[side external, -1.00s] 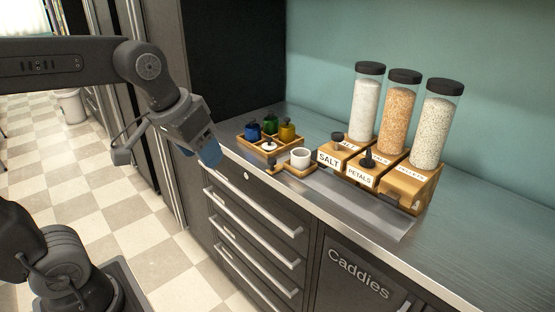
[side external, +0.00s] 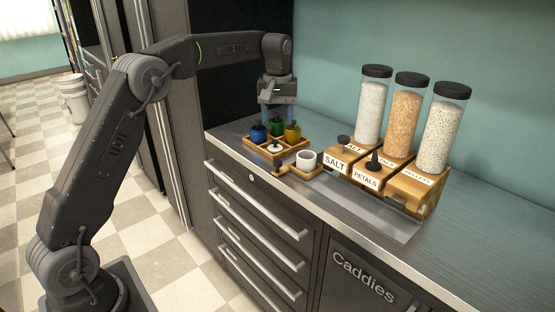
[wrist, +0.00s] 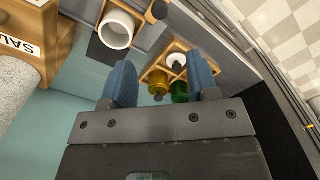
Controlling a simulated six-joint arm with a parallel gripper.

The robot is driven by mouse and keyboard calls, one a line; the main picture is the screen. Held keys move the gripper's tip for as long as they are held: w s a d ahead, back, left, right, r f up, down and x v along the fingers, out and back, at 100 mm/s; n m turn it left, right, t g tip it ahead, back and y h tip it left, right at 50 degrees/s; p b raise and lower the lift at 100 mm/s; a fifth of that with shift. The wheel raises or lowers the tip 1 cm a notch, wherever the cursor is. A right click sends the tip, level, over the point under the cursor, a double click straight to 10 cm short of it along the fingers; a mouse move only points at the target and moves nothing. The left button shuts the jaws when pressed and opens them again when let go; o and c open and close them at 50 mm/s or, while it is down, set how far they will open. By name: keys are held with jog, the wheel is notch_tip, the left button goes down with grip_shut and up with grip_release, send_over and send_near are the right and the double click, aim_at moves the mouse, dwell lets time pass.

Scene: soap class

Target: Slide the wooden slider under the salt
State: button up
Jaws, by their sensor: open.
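The wooden slider (side external: 298,170) is a small tray with a dark knob at its front end and a white cup (side external: 306,159) on it. It lies on the counter just left of the salt dispenser (side external: 337,160), not under it. In the wrist view the slider (wrist: 139,12) is at the top, with the white cup (wrist: 117,30) on it, and the salt dispenser (wrist: 48,37) is at the left edge. My gripper (side external: 278,114) is open and points down above the wooden bottle tray. In the wrist view its two blue fingers (wrist: 160,86) are apart with nothing held between them.
The wooden tray (side external: 259,145) holds blue, green and yellow bottles and a white-topped one, close below my gripper. Petals (side external: 368,178) and a third dispenser (side external: 414,186) stand right of the salt. A metal rail (side external: 372,212) runs in front. The counter at right is clear.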

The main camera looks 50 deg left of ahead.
aim_at(277, 161)
notch_tip(277, 161, down, 14)
jog(key=shift+r, duration=0.2)
dwell(0.4)
grip_shut()
dwell(0.3)
